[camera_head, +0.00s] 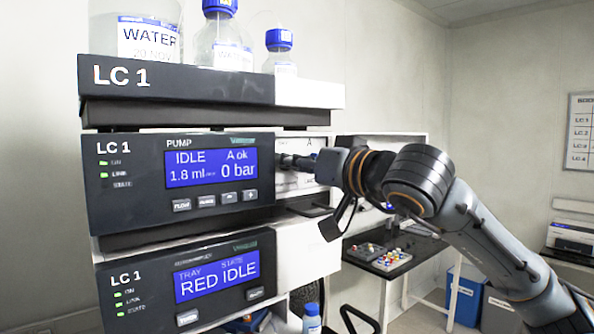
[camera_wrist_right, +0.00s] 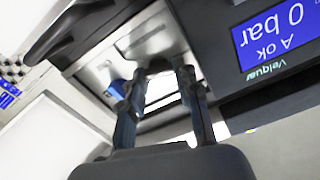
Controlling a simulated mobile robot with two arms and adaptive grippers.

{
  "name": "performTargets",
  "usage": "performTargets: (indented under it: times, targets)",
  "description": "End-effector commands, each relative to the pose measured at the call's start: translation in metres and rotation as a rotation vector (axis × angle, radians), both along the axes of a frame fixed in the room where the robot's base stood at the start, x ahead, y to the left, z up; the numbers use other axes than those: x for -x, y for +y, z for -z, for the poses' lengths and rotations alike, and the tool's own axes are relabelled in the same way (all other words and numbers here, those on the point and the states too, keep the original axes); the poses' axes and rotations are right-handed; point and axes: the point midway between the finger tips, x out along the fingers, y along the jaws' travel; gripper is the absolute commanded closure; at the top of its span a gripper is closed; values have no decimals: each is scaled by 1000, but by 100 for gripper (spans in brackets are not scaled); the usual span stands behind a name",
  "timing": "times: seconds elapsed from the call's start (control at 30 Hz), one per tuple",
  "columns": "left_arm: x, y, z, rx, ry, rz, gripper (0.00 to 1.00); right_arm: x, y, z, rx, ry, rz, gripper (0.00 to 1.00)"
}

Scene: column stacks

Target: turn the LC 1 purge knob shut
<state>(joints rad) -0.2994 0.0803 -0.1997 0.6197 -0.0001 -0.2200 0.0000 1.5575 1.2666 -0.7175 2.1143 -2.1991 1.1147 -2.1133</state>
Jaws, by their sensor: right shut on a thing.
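The LC 1 pump module (camera_head: 180,180) shows a blue screen reading IDLE, 1.8 ml and 0 bar. Part of the same screen (camera_wrist_right: 272,32) shows upside down in the right wrist view. My right gripper (camera_head: 287,161) reaches in from the right to the pump's recessed front panel, beside the screen. In the right wrist view its two fingers (camera_wrist_right: 160,76) point at the bright metal panel (camera_wrist_right: 143,42), a small gap between them. They are shut on the purge knob, which is mostly hidden by the fingertips. My left gripper is not in view.
Blue-capped bottles (camera_head: 222,38) stand on the top tray (camera_head: 205,87). A bench with coloured vials (camera_head: 391,259) lies behind my right arm.

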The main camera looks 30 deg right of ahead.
Motion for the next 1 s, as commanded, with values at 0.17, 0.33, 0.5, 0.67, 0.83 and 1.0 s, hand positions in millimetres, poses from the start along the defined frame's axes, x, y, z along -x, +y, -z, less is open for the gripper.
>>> performTargets:
  times: [0.17, 0.33, 0.5, 0.67, 0.83, 1.0]
  targets:
    - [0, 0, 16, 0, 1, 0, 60, 0, 0, 3, -155, 9, -2, 100]
    - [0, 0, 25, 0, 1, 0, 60, 0, -1, 3, -316, 22, -1, 100]
    - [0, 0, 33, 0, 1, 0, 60, 0, -2, 3, -478, 36, -1, 100]
    - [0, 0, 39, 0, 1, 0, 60, 0, -2, 2, -629, 47, 0, 100]
    - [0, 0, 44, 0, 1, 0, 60, 0, -3, 3, -790, 60, 0, 100]
    - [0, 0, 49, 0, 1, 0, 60, 0, -3, 3, -946, 71, 0, 100]
